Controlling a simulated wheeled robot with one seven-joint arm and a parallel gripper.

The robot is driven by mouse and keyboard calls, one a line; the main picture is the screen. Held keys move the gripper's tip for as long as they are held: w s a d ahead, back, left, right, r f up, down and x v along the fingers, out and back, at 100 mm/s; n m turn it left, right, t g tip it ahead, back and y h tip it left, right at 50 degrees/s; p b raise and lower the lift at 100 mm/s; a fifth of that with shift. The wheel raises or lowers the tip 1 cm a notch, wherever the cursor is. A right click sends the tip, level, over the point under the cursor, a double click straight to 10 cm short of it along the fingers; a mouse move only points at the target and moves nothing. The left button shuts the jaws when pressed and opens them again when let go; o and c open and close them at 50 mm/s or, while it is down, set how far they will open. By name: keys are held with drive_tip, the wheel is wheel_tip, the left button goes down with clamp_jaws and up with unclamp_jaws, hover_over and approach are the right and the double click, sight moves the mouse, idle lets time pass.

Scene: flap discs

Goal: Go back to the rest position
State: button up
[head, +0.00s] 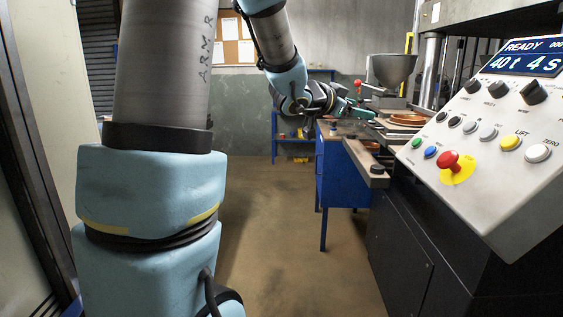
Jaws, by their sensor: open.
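My gripper (364,110) shows small and far off at the end of my arm, right of the picture's middle. Its teal fingers point right, toward the press bed. They are open, and I see nothing held between them. An orange-brown round disc (407,119) sits on the press bed just right of the fingertips. I cannot tell whether the fingers touch anything there.
A press control panel (490,125) with buttons and a red stop knob (448,161) fills the right side. A blue bench (340,175) and a grey hopper (391,70) stand behind it. The floor (285,230) in the middle is clear.

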drive_tip(key=s+a+f+n+g+y, duration=0.1)
drive_tip(key=s+a+f+n+y, duration=0.1)
drive_tip(key=a+f+n+y, duration=0.45)
drive_tip(key=s+a+f+n+y, duration=0.2)
drive_tip(key=a+f+y, duration=0.2)
drive_tip(key=a+f, duration=0.65)
drive_tip(key=s+a+f+n+g, duration=0.2)
drive_tip(key=s+a+f+g, duration=0.1)
drive_tip(key=s, duration=0.5)
drive_tip(key=s+a+f+n+g+y, duration=0.1)
drive_tip(key=s+a+f+n+g, duration=0.1)
drive_tip(key=s+a+g, duration=0.2)
drive_tip(key=s+a, duration=0.2)
drive_tip(key=s, duration=0.2)
drive_tip(key=shift+a+f+n, duration=0.2)
drive_tip(key=shift+f+n, duration=0.15)
drive_tip(key=shift+f, duration=0.05)
drive_tip(key=shift+y, duration=0.25)
